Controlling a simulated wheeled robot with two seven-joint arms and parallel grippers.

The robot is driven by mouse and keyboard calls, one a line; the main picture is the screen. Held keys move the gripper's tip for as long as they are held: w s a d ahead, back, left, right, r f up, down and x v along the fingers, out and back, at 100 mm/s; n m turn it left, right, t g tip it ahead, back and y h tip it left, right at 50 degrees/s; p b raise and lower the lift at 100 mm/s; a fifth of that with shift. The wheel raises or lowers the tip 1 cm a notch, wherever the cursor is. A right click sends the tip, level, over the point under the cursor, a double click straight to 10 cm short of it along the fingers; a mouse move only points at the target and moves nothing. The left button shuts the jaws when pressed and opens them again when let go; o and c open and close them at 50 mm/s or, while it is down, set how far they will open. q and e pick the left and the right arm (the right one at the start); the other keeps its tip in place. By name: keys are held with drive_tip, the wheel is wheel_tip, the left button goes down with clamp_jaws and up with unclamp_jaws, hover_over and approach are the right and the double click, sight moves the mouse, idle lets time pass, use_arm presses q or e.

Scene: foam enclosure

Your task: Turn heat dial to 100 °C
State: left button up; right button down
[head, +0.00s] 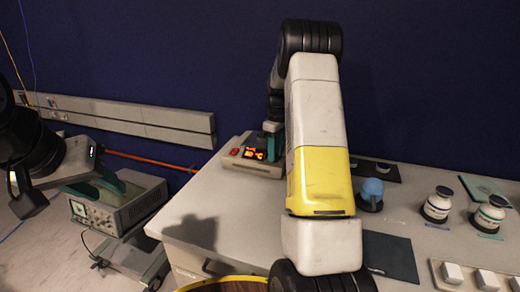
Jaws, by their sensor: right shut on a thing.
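My right arm reaches across the bench, and my right gripper (273,128) is at the unit's right side, shut on the heat dial.
A blue-topped item (372,193), white jars (437,205) and a dark mat (390,257) lie right of my arm. A white rack (470,277) is at the front right. An instrument on a cart (118,208) stands left. The bench's left part is clear.

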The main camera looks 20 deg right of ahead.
drive_tip(key=m, duration=1)
drive_tip(key=shift+s+m+t, duration=0.1)
drive_tip(key=shift+m+t, duration=0.2)
drive_tip(key=shift+m, duration=0.1)
drive_tip(key=m, duration=0.5)
drive_tip(key=shift+m, duration=0.3)
drive_tip(key=m, duration=0.5)
drive_tip(key=shift+a, duration=0.1)
drive_tip(key=shift+m, duration=0.3)
drive_tip(key=c, duration=1.1)
unclamp_jaws()
drive_tip(key=shift+o, duration=0.2)
drive_tip(key=shift+r+t, duration=0.15)
drive_tip(key=shift+t, duration=0.15)
